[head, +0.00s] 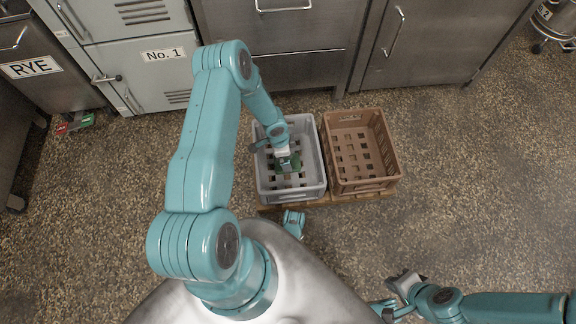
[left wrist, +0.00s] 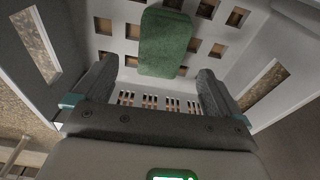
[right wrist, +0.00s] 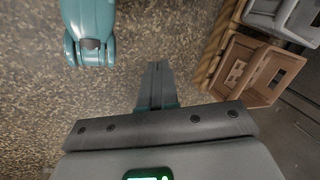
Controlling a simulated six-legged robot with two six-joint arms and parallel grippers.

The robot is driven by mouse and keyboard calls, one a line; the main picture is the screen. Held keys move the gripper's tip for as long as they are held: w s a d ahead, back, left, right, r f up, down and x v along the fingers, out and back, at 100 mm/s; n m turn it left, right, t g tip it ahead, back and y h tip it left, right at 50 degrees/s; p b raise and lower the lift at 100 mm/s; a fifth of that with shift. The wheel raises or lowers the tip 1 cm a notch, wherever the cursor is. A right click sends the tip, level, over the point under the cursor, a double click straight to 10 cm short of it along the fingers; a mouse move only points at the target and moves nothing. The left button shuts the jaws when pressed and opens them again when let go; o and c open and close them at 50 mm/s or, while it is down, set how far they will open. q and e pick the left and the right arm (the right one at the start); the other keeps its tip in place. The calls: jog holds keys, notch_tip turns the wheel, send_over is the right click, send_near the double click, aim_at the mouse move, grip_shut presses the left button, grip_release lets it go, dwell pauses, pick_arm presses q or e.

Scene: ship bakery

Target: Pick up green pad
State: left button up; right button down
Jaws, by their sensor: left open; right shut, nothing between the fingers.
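The green pad (left wrist: 166,42) lies flat on the slotted floor of the grey crate (head: 314,184). In the head view only bits of the pad (head: 294,161) show beside my gripper. My left gripper (head: 287,165) is inside the grey crate, above the pad. In the left wrist view my left gripper (left wrist: 158,72) is open, its fingers apart on either side of the pad's near end, with nothing held. My right gripper (right wrist: 158,68) is shut and empty, over the bare floor. In the head view my right gripper (head: 398,282) is at the lower right.
A brown crate (head: 391,150) stands right of the grey crate, both on a wooden pallet (head: 340,199). Metal cabinets (head: 275,52) and a locker labelled No. 1 (head: 162,75) stand behind. A red and green item (head: 75,123) lies at the left.

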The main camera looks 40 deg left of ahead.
pick_arm(q)
jog(key=f+b, duration=0.1)
jog(key=f, duration=0.1)
jog(key=f+b, duration=0.1)
jog(key=f, duration=0.1)
jog(key=f+b, duration=0.1)
jog(key=f, duration=0.1)
jog(key=shift+w+d, duration=0.1)
jog(key=shift+w, duration=0.15)
pick_arm(e)
jog(key=w+f, duration=0.2)
jog(key=f, duration=0.1)
jog(key=shift+d+f+t, duration=0.1)
jog(key=shift+d+t, duration=0.05)
jog(key=shift+t, duration=0.25)
pick_arm(q)
jog(key=shift+c, duration=0.3)
jog(key=c, duration=1)
jog(key=shift+c, duration=0.7)
